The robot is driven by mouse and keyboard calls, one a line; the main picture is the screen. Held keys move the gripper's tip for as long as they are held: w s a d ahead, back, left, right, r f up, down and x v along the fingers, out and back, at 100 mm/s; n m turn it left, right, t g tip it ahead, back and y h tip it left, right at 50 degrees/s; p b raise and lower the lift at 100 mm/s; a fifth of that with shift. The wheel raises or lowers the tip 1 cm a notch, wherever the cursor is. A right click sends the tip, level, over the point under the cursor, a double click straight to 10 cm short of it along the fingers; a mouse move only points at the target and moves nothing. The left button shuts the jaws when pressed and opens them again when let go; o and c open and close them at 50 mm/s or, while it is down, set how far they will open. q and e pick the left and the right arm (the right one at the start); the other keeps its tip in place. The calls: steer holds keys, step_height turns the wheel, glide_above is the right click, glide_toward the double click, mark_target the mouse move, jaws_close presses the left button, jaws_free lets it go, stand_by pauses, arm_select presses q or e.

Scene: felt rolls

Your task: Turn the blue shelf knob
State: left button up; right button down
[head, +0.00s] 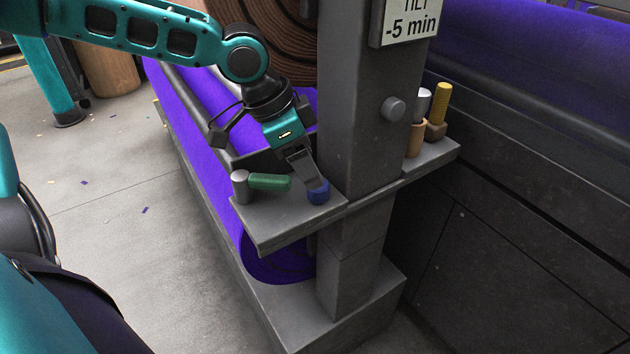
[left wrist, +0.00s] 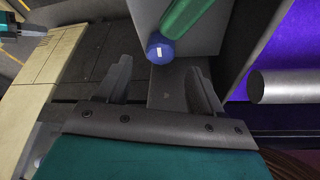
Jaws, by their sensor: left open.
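The blue knob (head: 318,191) is a short round cylinder on the grey shelf (head: 280,222), close to the post. It also shows in the left wrist view (left wrist: 160,48), with a white mark on its face. My left gripper (head: 303,168) is close behind the knob, its fingers angled down toward it. In the left wrist view my left gripper (left wrist: 160,85) is open and empty, with the knob ahead of the gap between its fingers. Whether a finger touches the knob I cannot tell.
A green-handled tool (head: 270,182) with a metal head lies on the shelf left of the knob. The grey post (head: 355,110) carries a sign (head: 408,22) and a round grey button (head: 393,109). Wooden-based tools (head: 437,120) stand right of it. A purple felt roll (head: 205,125) lies behind.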

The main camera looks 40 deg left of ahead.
mark_target(318, 191)
arm_select(q)
steer(key=shift+b+x, duration=0.4)
steer(key=shift+x, duration=1.8)
arm_select(e)
steer(key=shift+w+f, duration=0.1)
steer(key=shift+f, duration=0.45)
arm_select(q)
steer(key=c, duration=1.1)
steer(key=shift+o, duration=0.2)
steer(key=shift+d+f+n+t+y+b, duration=0.15)
steer(key=shift+n+t+y+b, duration=0.25)
steer(key=shift+n+b, duration=0.85)
steer(key=shift+n, duration=0.35)
steer(key=shift+n+y+b, duration=0.4)
steer(key=shift+n+b, duration=0.35)
steer(key=shift+n, duration=0.05)
arm_select(e)
steer(key=shift+w+a+f+y, duration=0.2)
steer(key=shift+a+f, duration=0.15)
steer(key=shift+f, duration=0.1)
steer(key=shift+w+a+f+y, duration=0.15)
steer(key=shift+a+f+y, duration=0.05)
steer(key=shift+a+f, duration=0.2)
steer(key=shift+d, duration=0.1)
arm_select(q)
steer(key=o, duration=1.1)
steer(key=shift+c, duration=0.2)
arm_select(e)
steer(key=shift+f, duration=0.2)
